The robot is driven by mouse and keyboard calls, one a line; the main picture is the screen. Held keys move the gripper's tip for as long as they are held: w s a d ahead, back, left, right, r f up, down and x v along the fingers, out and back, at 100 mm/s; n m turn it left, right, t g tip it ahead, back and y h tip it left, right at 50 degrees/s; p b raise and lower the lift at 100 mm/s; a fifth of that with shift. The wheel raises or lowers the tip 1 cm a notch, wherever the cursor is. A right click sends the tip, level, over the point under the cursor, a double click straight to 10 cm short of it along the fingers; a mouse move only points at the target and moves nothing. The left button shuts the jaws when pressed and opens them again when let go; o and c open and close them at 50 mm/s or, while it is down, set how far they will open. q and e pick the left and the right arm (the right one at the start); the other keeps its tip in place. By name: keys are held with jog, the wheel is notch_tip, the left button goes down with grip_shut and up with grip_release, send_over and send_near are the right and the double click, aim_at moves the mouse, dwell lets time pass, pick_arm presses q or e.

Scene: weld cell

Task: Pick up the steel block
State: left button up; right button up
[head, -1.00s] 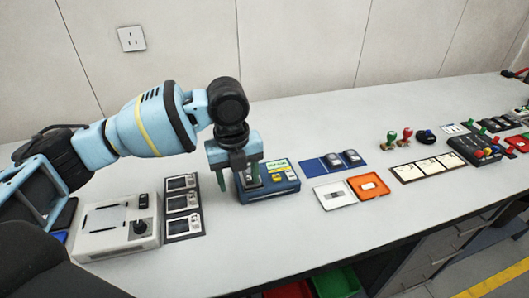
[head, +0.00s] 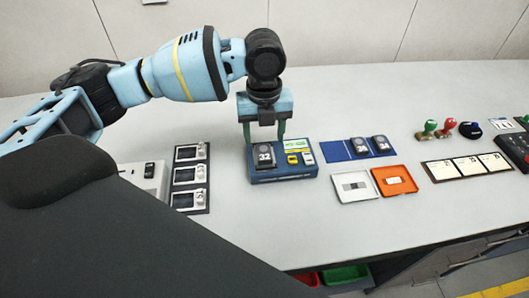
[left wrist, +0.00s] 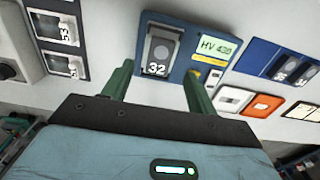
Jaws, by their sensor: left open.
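A dark grey block marked 32, with a silvery rounded top part (head: 265,158), sits on the left side of a blue device (head: 284,174). The block (left wrist: 160,50) and the device's yellow-green HV display (left wrist: 215,47) also show in the left wrist view. I cannot tell for sure that this is the steel block. A small grey piece (head: 355,185) lies in a white tray. My left gripper (head: 264,137) is open and empty, pointing down by the block, its green fingers apart to either side. Contact cannot be told. My right gripper is not in view.
Left of the device are a panel with several white units (head: 190,176) and a pale box (head: 145,178). To its right are a blue mat (head: 334,151) with two dark blocks, the white tray (head: 341,196) and an orange tray (head: 405,188). The front bench is clear.

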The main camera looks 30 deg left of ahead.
aim_at(264, 151)
pick_arm(q)
jog(key=shift+f, duration=2.5)
grip_shut()
jog(key=shift+r, duration=0.2)
jog(key=shift+r, duration=0.55)
notch_tip(264, 151, up, 2)
jog(key=shift+r, duration=0.1)
jog(key=s+d+r+p, duration=0.1)
jog(key=s+d, duration=0.8)
jog(key=s, duration=0.4)
jog(key=shift+d+r, duration=0.2)
jog(key=shift+d, duration=0.05)
